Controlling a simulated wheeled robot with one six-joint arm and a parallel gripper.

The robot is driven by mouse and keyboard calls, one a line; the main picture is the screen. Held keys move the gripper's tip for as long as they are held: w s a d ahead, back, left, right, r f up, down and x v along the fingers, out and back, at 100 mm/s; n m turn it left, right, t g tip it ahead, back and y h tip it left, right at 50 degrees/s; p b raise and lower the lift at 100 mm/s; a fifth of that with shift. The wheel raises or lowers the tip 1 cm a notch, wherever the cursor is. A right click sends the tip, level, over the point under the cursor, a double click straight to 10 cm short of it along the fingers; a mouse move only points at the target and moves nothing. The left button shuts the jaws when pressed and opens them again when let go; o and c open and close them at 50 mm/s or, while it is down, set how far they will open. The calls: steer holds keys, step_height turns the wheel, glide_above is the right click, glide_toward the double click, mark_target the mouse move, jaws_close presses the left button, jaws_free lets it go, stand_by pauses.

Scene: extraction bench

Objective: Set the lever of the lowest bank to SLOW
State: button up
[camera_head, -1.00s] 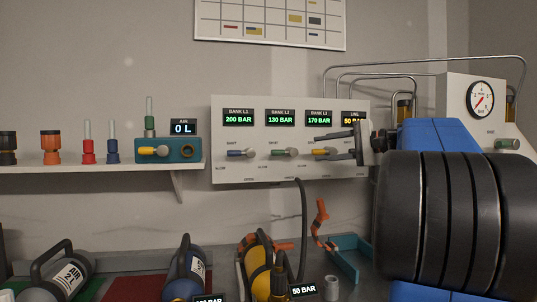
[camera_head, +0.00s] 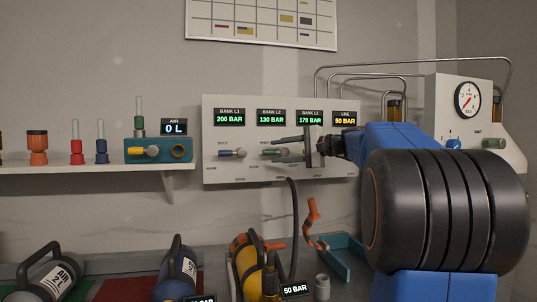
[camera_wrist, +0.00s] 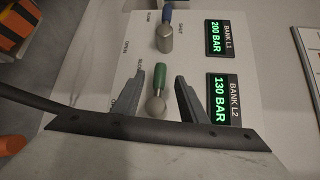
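The white panel (camera_head: 215,172) carries bank displays: L1 (camera_head: 229,117) reads 200 BAR, L2 (camera_head: 271,117) 130 BAR, L3 (camera_head: 310,117) 170 BAR. L2 is the lowest; its display also shows in the wrist view (camera_wrist: 222,99). Its green lever (camera_wrist: 159,76) has a grey rounded end. My gripper (camera_head: 276,149) is open at that lever. In the wrist view, the fingers (camera_wrist: 169,78) stand on either side of it, with gaps visible. I cannot tell the lever's exact setting. My gripper hides the L3 lever in the head view.
The blue-handled L1 lever (camera_head: 230,153) is beside the L2 lever. The LINE display (camera_head: 345,118) reads 50 BAR. A black hose (camera_head: 293,220) hangs below the panel. Cylinders, including a yellow one (camera_head: 247,265), lie on the bench below. A shelf (camera_head: 100,167) is at left.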

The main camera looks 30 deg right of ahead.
mark_target(273, 152)
steer(key=shift+x, duration=2.4)
jaws_close()
